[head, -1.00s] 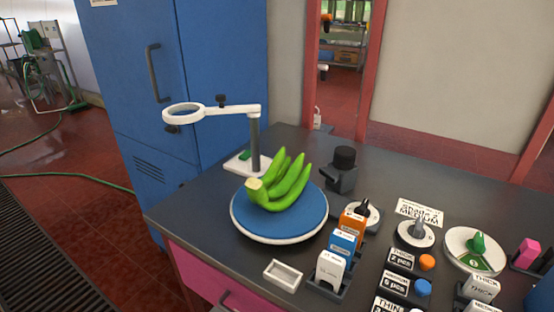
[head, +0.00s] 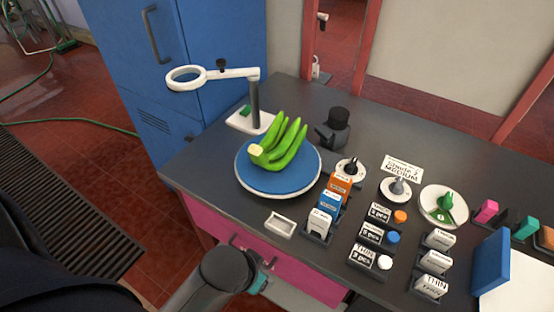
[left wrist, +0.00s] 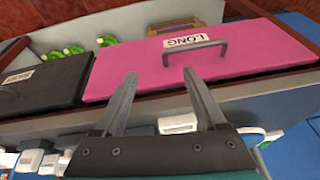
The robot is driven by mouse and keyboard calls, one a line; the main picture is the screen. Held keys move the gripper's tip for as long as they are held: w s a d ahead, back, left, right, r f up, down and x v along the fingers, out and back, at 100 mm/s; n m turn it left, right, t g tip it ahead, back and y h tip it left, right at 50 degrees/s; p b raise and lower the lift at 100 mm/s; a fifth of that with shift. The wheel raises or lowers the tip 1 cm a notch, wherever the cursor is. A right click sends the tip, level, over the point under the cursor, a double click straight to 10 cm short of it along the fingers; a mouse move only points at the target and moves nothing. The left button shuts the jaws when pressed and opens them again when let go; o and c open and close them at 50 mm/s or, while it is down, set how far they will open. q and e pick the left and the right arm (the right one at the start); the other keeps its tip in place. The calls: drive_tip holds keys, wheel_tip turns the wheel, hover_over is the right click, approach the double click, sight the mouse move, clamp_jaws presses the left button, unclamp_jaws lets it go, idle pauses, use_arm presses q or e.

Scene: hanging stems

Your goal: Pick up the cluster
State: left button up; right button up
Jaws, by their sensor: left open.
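The cluster of green bananas (head: 279,145) lies on the round blue plate with a white rim (head: 280,188), its pale cut stem end toward the left. My left gripper (left wrist: 162,82) is open and empty in the left wrist view, its two fingers spread in front of the pink drawer (left wrist: 220,65). In the head view my left arm's end (head: 258,282) is low at the bottom, in front of the drawer and well apart from the cluster; its fingers are not clear there. My right gripper is not in view.
A white ring on a stand (head: 186,77) rises behind the plate. A small white tray (head: 280,224) and upright label blocks (head: 320,222) stand near the table's front edge. Dials and a black device (head: 335,128) are to the right. The drawer has a protruding handle (left wrist: 197,50).

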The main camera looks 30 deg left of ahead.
use_arm(q)
drive_tip(key=w+a+r+t+y+p, duration=0.1)
drive_tip(key=w+r+t, duration=0.45)
drive_tip(key=r, duration=0.45)
drive_tip(key=w+a+r+t, duration=0.2)
drive_tip(key=w+r+t, duration=0.2)
drive_tip(key=w+r, duration=0.45)
drive_tip(key=w+a+r+t+y+p, duration=0.1)
drive_tip(key=w+r+t, duration=0.3)
drive_tip(key=r, duration=0.8)
drive_tip(key=w+d+r+m+t+h, duration=0.2)
drive_tip(key=d+r+m+t+h, duration=0.35)
drive_tip(key=r+h, duration=0.35)
drive_tip(key=s+d+r+m+g+h, duration=0.3)
drive_tip(key=s+d+m+g+h, duration=0.1)
drive_tip(key=d+m+g+h, duration=0.75)
drive_tip(key=g+y, duration=0.8)
drive_tip(key=y, duration=1)
approach(256, 149)
drive_tip(key=x, duration=0.4)
drive_tip(key=shift+s+a+f, duration=0.25)
drive_tip(key=shift+a+f, duration=0.05)
drive_tip(key=shift+f, duration=0.25)
drive_tip(key=shift+w+d+x, duration=0.15)
drive_tip(key=shift+x, duration=1.4)
drive_tip(key=shift+w+d+x, duration=0.15)
drive_tip(key=shift+w+x, duration=0.05)
drive_tip(key=shift+x, duration=1.3)
drive_tip(key=shift+r, duration=0.1)
